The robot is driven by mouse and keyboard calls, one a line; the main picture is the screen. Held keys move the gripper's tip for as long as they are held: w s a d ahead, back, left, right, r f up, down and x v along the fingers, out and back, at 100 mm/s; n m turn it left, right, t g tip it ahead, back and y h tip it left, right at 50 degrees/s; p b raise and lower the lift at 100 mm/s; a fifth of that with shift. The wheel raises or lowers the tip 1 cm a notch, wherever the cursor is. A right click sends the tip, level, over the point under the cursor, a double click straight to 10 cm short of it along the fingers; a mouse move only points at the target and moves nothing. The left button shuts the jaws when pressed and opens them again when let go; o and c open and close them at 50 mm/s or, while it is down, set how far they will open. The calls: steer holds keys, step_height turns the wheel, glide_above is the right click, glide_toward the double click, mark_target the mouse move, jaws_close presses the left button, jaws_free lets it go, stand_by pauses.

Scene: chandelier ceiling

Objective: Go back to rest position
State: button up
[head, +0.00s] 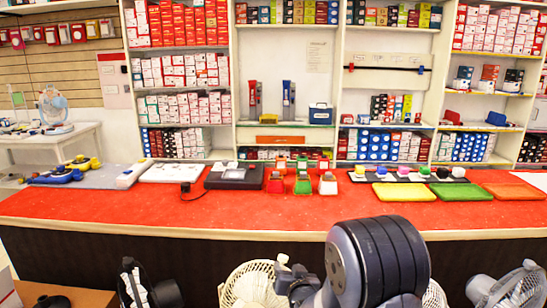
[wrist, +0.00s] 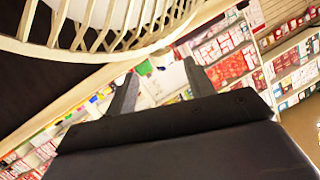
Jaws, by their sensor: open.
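My gripper (wrist: 163,82) shows in the wrist view with its two dark fingers spread apart. Nothing is between them except the distant, tilted shelves. In the head view my arm is folded low in front of the counter, right of centre. My gripper cannot be made out clearly there. The red-topped counter (head: 290,215) lies beyond my arm.
White fans (head: 252,285) stand low in front of the counter, with another fan (head: 508,288) at right. A pale slatted rim (wrist: 110,35) is close in the wrist view. Trays (head: 404,192) and small boxes (head: 328,184) stand on the counter. Stocked shelves (head: 335,45) line the wall.

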mark_target(280, 257)
steer(key=x, duration=0.7)
steer(key=shift+r+p, duration=0.1)
steer(key=shift+p, duration=0.2)
steer(key=shift+a+r+p, duration=0.25)
steer(key=shift+p, duration=0.25)
steer(key=shift+s+a+r+p, duration=0.25)
steer(key=shift+s+p, duration=0.25)
steer(key=shift+s+a+f, duration=0.1)
